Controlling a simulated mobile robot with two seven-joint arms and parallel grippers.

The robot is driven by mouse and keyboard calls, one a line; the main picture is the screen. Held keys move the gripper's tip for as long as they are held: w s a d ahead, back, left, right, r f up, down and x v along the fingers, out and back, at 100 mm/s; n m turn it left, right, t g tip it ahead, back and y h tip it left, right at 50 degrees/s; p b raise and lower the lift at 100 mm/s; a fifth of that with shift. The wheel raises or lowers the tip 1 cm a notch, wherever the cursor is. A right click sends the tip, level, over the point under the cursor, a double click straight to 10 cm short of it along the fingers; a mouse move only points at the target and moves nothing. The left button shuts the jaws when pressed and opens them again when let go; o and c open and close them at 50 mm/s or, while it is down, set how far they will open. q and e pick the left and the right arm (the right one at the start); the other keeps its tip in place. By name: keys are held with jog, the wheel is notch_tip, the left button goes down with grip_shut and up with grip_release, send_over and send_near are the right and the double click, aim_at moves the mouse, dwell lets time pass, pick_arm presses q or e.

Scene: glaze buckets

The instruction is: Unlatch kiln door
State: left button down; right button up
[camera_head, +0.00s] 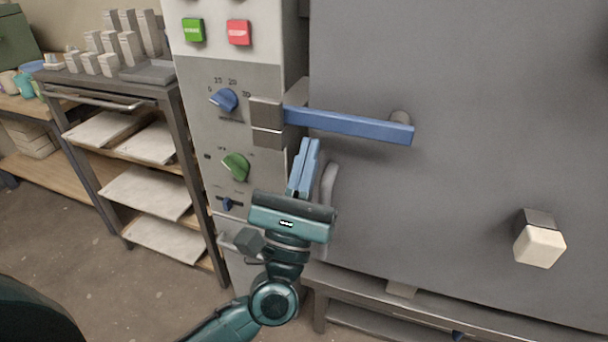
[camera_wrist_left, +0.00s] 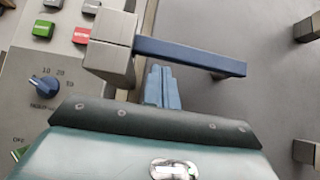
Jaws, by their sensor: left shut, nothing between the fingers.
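The grey kiln door (camera_head: 450,70) fills the right of the head view. A blue latch handle (camera_head: 350,125) lies across its left edge, nearly level, its left end in a grey latch block (camera_head: 267,123). My left gripper (camera_head: 308,150) is shut and empty, its blue fingers pointing up just below the handle near the latch block. In the left wrist view the handle (camera_wrist_left: 190,55) and latch block (camera_wrist_left: 110,48) are just beyond the fingertips (camera_wrist_left: 162,75). I cannot tell whether the fingertips touch the handle. My right gripper is not in view.
The control panel left of the door has a green button (camera_head: 193,30), a red button (camera_head: 238,32), a blue knob (camera_head: 223,100) and a green knob (camera_head: 236,166). A pale block-shaped knob (camera_head: 539,240) juts from the door. A metal shelf rack (camera_head: 150,92) stands at left.

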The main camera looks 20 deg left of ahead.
pick_arm(q)
jog(key=shift+r, duration=0.4)
jog(key=shift+r, duration=0.1)
